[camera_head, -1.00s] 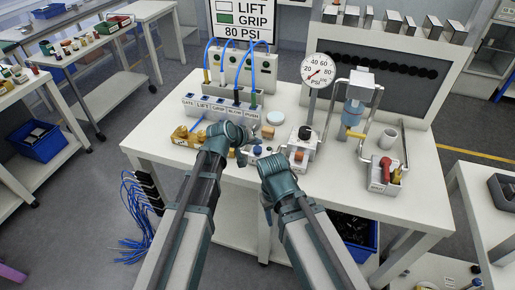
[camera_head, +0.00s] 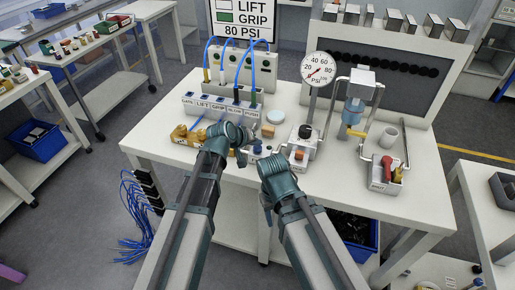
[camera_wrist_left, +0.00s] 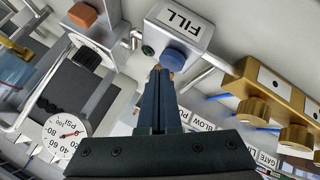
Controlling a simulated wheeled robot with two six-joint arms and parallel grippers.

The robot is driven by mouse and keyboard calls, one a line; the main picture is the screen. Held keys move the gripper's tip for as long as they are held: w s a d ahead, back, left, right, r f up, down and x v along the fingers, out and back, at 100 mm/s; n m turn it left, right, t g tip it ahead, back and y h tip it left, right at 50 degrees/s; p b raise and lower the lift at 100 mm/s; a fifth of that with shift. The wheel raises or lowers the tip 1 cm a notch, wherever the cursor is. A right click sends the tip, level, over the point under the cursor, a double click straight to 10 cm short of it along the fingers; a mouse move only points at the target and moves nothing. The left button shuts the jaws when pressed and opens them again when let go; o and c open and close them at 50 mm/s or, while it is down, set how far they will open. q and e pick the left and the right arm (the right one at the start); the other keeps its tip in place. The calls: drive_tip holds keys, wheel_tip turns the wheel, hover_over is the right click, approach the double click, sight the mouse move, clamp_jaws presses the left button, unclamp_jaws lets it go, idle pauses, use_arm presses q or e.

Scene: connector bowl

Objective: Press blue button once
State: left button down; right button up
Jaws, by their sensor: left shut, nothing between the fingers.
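The blue button (camera_wrist_left: 172,60) is a round dark-blue cap on a white box labelled FILL (camera_wrist_left: 181,24). In the left wrist view my left gripper (camera_wrist_left: 160,72) is shut and empty, its tips right at the near edge of the button. I cannot tell whether they touch it. In the head view the button (camera_head: 257,148) shows small, just right of my left wrist, and the left fingers are mostly hidden.
Brass-coloured valves (camera_head: 180,134) stand to the left. Blue hoses (camera_head: 236,72) arch behind.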

sight(256, 149)
use_arm(q)
drive_tip(key=shift+f+b, duration=0.5)
idle(0.8)
drive_tip(key=shift+r, duration=0.1)
drive_tip(key=shift+r+p, duration=0.9)
drive_tip(key=shift+p, duration=0.05)
wheel_tip(256, 149, up, 5)
drive_tip(key=p, duration=0.5)
idle(0.6)
